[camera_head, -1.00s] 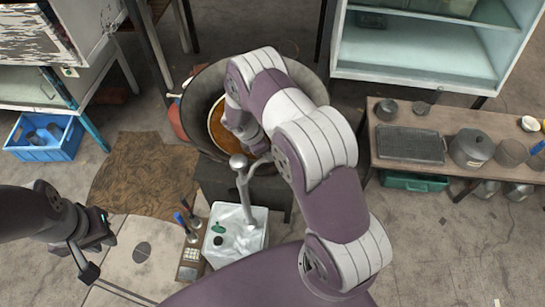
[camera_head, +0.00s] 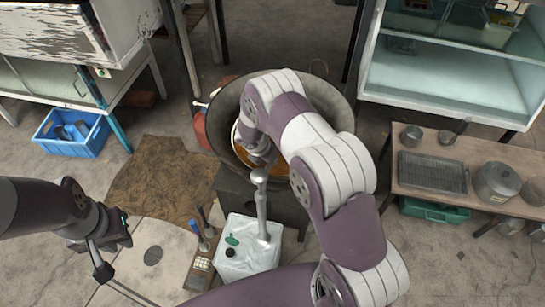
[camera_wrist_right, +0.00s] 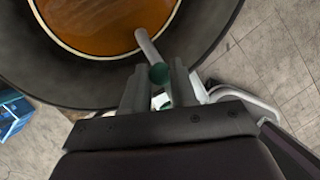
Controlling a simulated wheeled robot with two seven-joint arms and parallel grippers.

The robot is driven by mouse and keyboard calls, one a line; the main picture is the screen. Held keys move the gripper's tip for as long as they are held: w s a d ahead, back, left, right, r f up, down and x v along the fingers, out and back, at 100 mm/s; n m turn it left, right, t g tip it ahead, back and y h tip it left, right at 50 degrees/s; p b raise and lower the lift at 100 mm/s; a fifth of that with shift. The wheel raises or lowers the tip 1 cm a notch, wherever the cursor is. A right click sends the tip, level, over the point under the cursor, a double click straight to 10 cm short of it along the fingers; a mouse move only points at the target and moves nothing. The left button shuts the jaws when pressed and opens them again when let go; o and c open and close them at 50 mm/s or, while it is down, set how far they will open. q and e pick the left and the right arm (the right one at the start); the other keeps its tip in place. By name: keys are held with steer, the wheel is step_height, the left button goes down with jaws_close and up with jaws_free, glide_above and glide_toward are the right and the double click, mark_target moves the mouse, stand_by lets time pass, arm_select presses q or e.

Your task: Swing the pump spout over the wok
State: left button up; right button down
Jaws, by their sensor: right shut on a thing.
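The wok (camera_head: 222,100) is a wide dark pan with orange-brown liquid in it, partly hidden by my right arm. The pump (camera_head: 262,205) is a grey metal column with a rounded top, rising from a white container (camera_head: 248,258) in front of the wok. In the right wrist view, the pump spout (camera_wrist_right: 150,45) reaches over the wok's rim, its end above the liquid. My right gripper (camera_wrist_right: 158,76) is shut on the spout near the wok's near rim. A green round part shows between its fingers. My left gripper (camera_head: 112,240) is left of the container, away from the pump; its jaws are unclear.
A dark stove block (camera_head: 290,205) stands under the wok. A small box with blue-handled tools (camera_head: 200,265) stands left of the container. A wooden bench (camera_head: 440,150) with pots is at right, and a blue crate (camera_head: 90,140) at far left.

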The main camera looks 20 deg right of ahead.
steer(key=shift+w+a, duration=0.15)
stand_by(0.3)
steer(key=c, duration=0.9)
jaws_free()
steer(key=v, duration=1.2)
steer(key=shift+r+p, duration=0.4)
steer(key=s+r+m+y, duration=0.1)
steer(key=s+r+m, duration=0.2)
steer(key=s+m, duration=0.3)
steer(key=s+r+m+y, duration=0.1)
steer(key=s+r+m, duration=0.3)
steer(key=s+m, duration=0.3)
steer(key=s+r+m+g+y, duration=0.1)
steer(key=s+r+m+y, duration=0.1)
steer(key=s+r+m, duration=0.2)
steer(key=s+m, duration=0.3)
steer(key=m, duration=0.4)
steer(key=shift+s+d, duration=0.25)
steer(key=shift+d, duration=0.15)
